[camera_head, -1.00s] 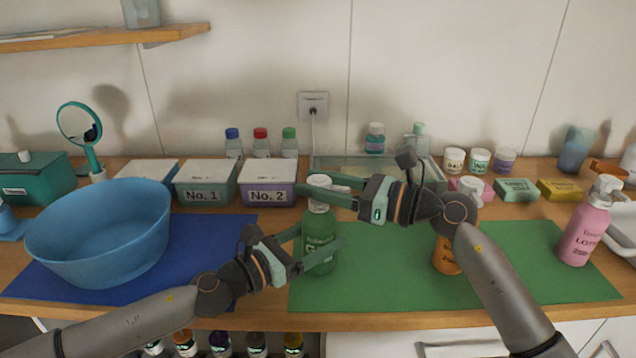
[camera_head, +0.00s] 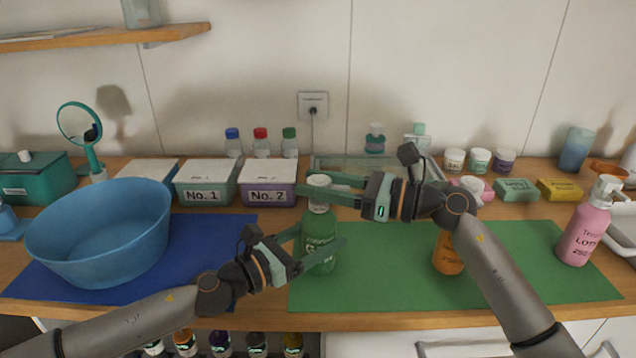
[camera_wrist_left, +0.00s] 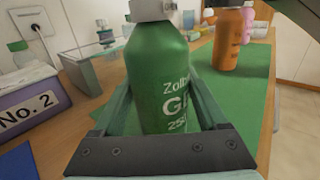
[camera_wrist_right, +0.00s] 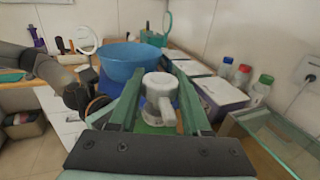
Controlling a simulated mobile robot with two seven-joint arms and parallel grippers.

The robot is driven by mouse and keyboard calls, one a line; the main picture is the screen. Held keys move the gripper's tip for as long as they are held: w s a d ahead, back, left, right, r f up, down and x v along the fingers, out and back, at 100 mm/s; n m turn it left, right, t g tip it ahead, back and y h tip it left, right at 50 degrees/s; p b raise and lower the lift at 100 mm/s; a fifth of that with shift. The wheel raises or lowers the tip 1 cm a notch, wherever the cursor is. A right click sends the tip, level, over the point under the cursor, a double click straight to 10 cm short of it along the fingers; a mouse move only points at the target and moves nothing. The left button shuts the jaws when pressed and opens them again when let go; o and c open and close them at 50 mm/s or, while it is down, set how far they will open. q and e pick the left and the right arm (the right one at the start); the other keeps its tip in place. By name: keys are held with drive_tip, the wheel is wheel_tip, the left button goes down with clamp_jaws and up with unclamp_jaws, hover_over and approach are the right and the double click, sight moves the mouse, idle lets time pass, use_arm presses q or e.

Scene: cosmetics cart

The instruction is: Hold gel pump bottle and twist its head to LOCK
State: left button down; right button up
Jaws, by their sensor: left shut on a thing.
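The green gel pump bottle (camera_head: 319,228) stands upright at the left end of the green mat. My left gripper (camera_head: 318,252) is shut on its body, a finger on each side; the left wrist view shows the green body (camera_wrist_left: 160,75) between the fingers. The white pump head (camera_head: 319,181) tops the bottle. My right gripper (camera_head: 330,187) is open at head height, its fingers on either side of the pump head. In the right wrist view the pump head (camera_wrist_right: 159,86) sits between the fingers, its nozzle toward the palm, with small gaps beside it.
An orange bottle (camera_head: 447,254) stands on the green mat (camera_head: 520,280), partly behind my right arm. A pink lotion bottle (camera_head: 585,232) is at the right. A blue basin (camera_head: 98,240) is at the left. The No. 2 box (camera_head: 267,185) and a glass tray (camera_head: 340,168) are behind the bottle.

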sight(319, 178)
drive_tip(key=o, duration=0.5)
wheel_tip(319, 178, up, 10)
idle(0.5)
use_arm(q)
unclamp_jaws()
